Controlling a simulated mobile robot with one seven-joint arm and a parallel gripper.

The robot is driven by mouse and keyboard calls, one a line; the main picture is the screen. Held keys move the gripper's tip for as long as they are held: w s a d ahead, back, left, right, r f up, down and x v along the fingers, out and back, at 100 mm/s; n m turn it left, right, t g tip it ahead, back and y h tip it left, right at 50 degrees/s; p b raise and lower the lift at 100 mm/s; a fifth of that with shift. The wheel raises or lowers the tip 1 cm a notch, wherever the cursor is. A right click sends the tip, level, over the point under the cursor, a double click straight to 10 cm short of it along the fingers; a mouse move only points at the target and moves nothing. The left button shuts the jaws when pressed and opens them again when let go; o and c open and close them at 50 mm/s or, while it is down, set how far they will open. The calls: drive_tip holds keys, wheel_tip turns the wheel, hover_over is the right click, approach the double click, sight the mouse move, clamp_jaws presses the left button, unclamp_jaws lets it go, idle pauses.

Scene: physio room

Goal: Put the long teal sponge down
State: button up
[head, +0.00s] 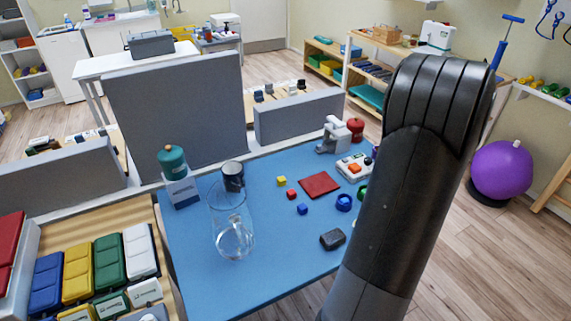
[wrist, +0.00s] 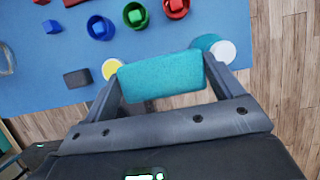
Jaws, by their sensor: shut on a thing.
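The long teal sponge (wrist: 160,78) lies across between the two fingers of my gripper (wrist: 163,82) in the wrist view. The gripper is shut on it, with one finger at each end. The sponge is held above the front right edge of the blue table top (wrist: 35,75); its height cannot be told. In the head view my dark arm hides the gripper and the sponge.
A clear glass (head: 232,238) and a dark grey block (head: 333,239) stand on the blue top. A yellow round thing (wrist: 113,69) and a teal-and-white one (wrist: 222,52) are near the sponge.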

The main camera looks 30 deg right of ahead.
drive_tip(key=w+a, duration=0.5)
drive_tip(key=w, duration=0.6)
drive_tip(key=w+a, duration=0.5)
drive_tip(key=w, duration=0.6)
drive_tip(key=w+a, duration=0.5)
drive_tip(key=w, duration=0.6)
drive_tip(key=w+a+f, duration=0.2)
drive_tip(key=w+f, duration=0.1)
drive_tip(key=f, duration=0.1)
drive_tip(key=w+a+f, duration=0.2)
drive_tip(key=a+f, duration=0.1)
drive_tip(key=f, duration=0.1)
drive_tip(key=w+a+f, duration=0.2)
drive_tip(key=w+f, duration=0.1)
drive_tip(key=f, duration=0.1)
drive_tip(key=shift+w+a, duration=0.15)
drive_tip(key=shift+w, duration=0.2)
drive_tip(key=shift+w+a+f, duration=0.15)
drive_tip(key=shift+f, duration=2)
drive_tip(key=shift+f, duration=0.1)
drive_tip(key=o, duration=0.8)
